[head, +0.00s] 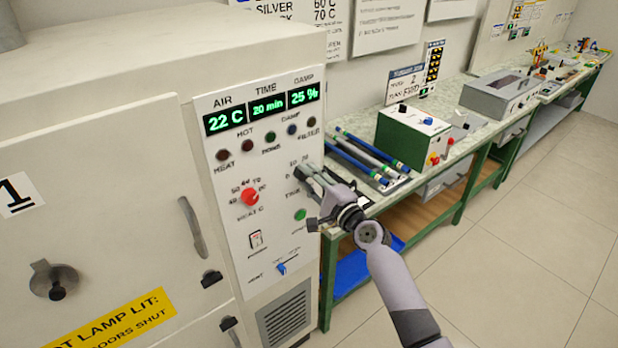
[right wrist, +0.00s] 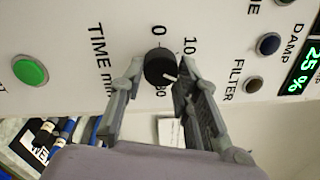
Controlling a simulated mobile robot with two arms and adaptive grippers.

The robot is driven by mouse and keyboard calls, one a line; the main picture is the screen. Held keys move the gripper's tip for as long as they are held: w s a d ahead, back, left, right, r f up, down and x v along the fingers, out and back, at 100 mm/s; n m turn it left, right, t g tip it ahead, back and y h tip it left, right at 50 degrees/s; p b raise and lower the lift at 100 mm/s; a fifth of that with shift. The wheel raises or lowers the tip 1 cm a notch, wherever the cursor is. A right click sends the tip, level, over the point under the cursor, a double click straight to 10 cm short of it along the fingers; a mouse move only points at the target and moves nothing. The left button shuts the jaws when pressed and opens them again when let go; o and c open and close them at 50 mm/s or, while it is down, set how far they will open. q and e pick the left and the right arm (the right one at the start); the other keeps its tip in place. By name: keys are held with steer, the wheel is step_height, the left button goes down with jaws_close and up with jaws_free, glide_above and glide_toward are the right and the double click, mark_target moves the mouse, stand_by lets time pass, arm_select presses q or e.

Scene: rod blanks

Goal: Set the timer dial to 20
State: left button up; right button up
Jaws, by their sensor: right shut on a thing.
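The timer dial (right wrist: 158,66) is a small black knob with a white pointer line, on the white control panel (head: 231,170). In the right wrist view its marks 0, 10 and 30 show, and the pointer aims at the lower right, between 10 and 30, where a finger covers the scale. The TIME display (head: 267,106) reads 20 min. My left gripper is not in view.
The floor at right is clear.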

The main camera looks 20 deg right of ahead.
steer(key=o, duration=1.2)
steer(key=shift+c, duration=0.2)
steer(key=v, duration=1.2)
steer(key=shift+f, duration=0.1)
